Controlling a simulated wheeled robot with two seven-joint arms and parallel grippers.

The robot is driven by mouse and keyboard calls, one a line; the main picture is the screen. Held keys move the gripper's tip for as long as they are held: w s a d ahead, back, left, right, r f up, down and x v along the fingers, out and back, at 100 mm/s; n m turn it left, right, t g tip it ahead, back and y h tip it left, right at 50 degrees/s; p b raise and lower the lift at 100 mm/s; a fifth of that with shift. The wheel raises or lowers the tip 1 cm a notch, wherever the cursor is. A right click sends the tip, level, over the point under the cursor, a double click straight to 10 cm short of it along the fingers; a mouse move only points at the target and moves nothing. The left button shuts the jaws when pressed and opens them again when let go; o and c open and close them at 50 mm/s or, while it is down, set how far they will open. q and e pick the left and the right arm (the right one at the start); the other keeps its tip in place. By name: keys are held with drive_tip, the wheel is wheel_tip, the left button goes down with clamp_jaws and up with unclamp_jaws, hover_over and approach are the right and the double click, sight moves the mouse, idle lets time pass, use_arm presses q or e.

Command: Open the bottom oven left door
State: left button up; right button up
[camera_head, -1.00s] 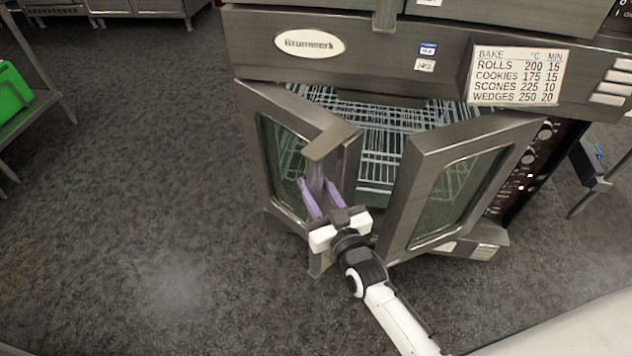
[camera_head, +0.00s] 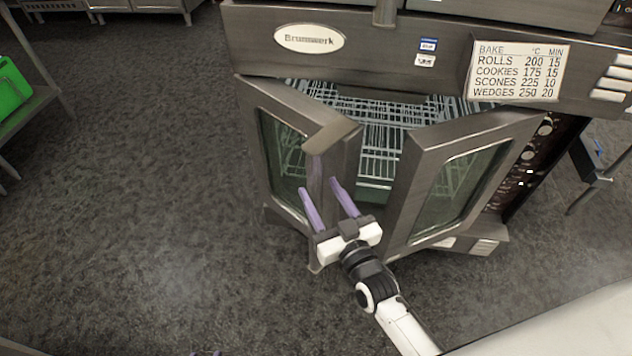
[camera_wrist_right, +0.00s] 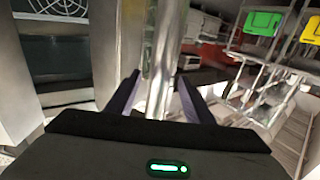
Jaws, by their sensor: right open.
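The bottom oven's left door (camera_head: 257,98) is partly open and angled outward. Its metal handle (camera_head: 331,137) is at the door's free edge. The right door (camera_head: 420,180) is also partly open. My right gripper (camera_head: 318,186) is open, with its purple fingers at the lower part of the left door's handle. In the right wrist view the handle (camera_wrist_right: 163,60) rises as a vertical bar between the open fingers (camera_wrist_right: 157,82); contact cannot be told. Only small purple tips of my left gripper (camera_head: 207,353) show at the bottom edge of the head view.
Wire racks (camera_head: 380,130) show inside the oven between the doors. The dark floor (camera_head: 130,190) left of the oven is clear. A shelf with a green container (camera_head: 10,90) stands at far left. A white surface (camera_head: 560,325) fills the lower right corner.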

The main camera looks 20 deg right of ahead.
drive_tip(key=s, duration=0.6)
drive_tip(key=shift+s+d, duration=0.15)
drive_tip(key=shift+d, duration=0.2)
